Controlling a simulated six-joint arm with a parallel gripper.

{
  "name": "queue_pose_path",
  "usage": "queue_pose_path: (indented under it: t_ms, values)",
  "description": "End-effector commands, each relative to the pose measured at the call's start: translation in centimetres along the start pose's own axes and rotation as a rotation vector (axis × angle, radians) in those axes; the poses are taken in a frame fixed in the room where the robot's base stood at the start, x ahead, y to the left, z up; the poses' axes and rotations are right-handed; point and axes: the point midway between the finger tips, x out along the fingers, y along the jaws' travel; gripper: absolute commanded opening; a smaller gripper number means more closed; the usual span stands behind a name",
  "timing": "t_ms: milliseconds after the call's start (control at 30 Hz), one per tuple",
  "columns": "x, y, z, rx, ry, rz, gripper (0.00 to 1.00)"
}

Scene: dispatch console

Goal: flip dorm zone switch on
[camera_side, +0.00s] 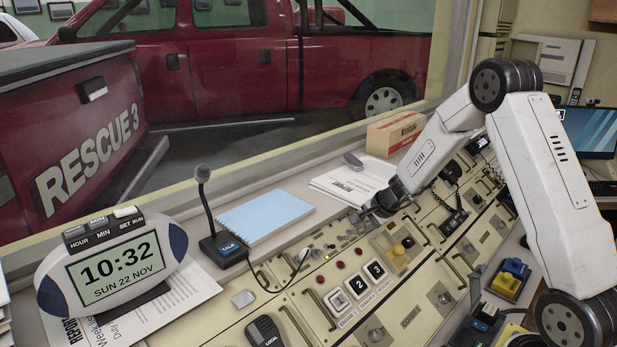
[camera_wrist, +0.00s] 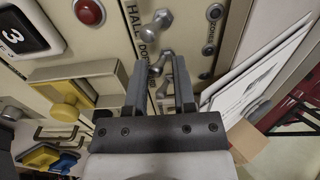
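My gripper (camera_side: 369,211) is low over the console's row of small metal toggles at the back of the panel. In the wrist view my gripper (camera_wrist: 159,62) is open, with its two dark fingers pointing at the panel. A metal toggle lever (camera_wrist: 158,66), close to the partly hidden label that seems to read DORM, shows in the gap between the fingertips; I cannot tell whether either finger touches it. Another toggle (camera_wrist: 152,23) stands beyond it near the label HALL. In the side view my gripper partly covers these toggles, so I cannot single out the dorm switch there.
Red lamps (camera_wrist: 89,11) and numbered buttons (camera_side: 357,286) lie near the toggles. White papers (camera_side: 352,181) and a carton (camera_side: 394,132) lie behind. A microphone (camera_side: 203,215) stands farther left.

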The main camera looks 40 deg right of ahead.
Motion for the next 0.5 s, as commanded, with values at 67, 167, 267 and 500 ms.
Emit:
queue_pose_path:
  t_ms: [67, 167, 267, 500]
  values:
    - [-0.01, -0.04, 0.0, 0.0, 0.0, 0.0, 0.32]
    - [-0.02, -0.16, 0.0, 0.0, 0.0, -0.001, 0.32]
    - [-0.01, -0.33, 0.01, -0.001, -0.001, -0.001, 0.32]
    - [-0.01, -0.94, 0.02, -0.001, -0.001, -0.002, 0.32]
